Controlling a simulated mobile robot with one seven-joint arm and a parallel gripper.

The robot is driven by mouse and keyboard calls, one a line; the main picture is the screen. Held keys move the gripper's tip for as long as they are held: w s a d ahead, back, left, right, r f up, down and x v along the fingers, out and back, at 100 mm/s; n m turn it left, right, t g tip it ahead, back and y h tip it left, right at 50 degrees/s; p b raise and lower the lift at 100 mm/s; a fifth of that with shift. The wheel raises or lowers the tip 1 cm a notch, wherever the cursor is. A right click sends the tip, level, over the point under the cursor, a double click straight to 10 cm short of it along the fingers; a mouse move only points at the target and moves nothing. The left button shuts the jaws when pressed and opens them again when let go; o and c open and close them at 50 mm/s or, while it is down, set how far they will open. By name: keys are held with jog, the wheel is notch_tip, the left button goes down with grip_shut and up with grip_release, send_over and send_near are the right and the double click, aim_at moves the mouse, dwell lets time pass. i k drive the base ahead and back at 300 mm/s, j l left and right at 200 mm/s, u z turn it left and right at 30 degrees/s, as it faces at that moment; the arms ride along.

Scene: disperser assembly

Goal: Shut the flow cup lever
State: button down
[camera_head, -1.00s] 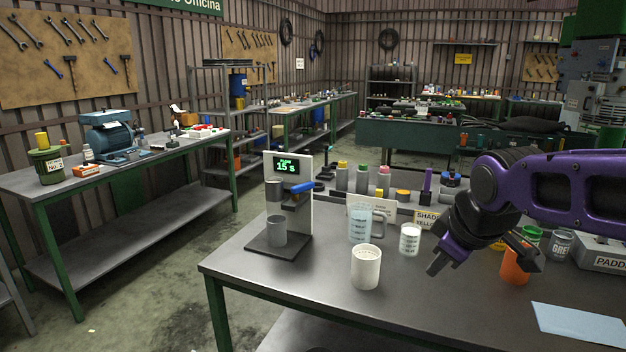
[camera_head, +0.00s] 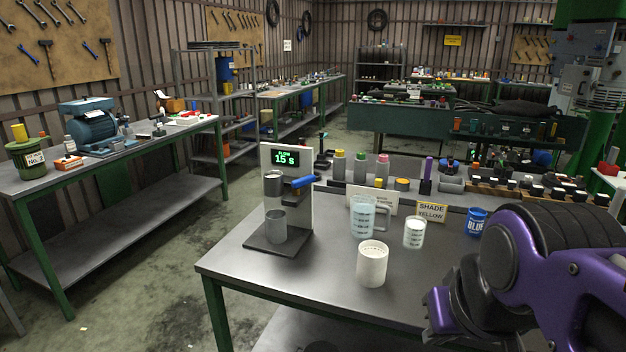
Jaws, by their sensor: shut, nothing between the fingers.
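The flow cup stand (camera_head: 299,212) stands at the left end of the near bench, with a green display reading 15 S. Its grey flow cup (camera_head: 273,188) is held above a grey receiving cup (camera_head: 275,227) on the dark base. The blue flow cup lever (camera_head: 303,181) sticks out to the right of the flow cup, tilted slightly upward. My gripper (camera_head: 436,315) is at the lower right, well to the right of the stand and apart from the lever. It is shut and empty; my arm hides part of it.
A white perforated cup (camera_head: 372,265), a clear measuring jug (camera_head: 362,217) and a small beaker of white liquid (camera_head: 414,233) stand between the stand and my gripper. The bench front is clear.

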aim_at(296, 185)
jog(key=i+j, duration=0.15)
jog(key=j, duration=0.2)
jog(key=i+j+z, duration=0.1)
jog(key=i+j, duration=0.2)
jog(key=j, duration=0.35)
jog(key=i+j+z, duration=0.1)
jog(key=j, duration=0.25)
jog(key=k+j+z, duration=0.2)
jog(key=j, duration=0.25)
jog(key=k+j+z, duration=0.2)
jog(key=j, duration=0.2)
jog(key=i+l+u, duration=0.35)
jog(key=i+l, duration=0.15)
jog(key=l, duration=0.2)
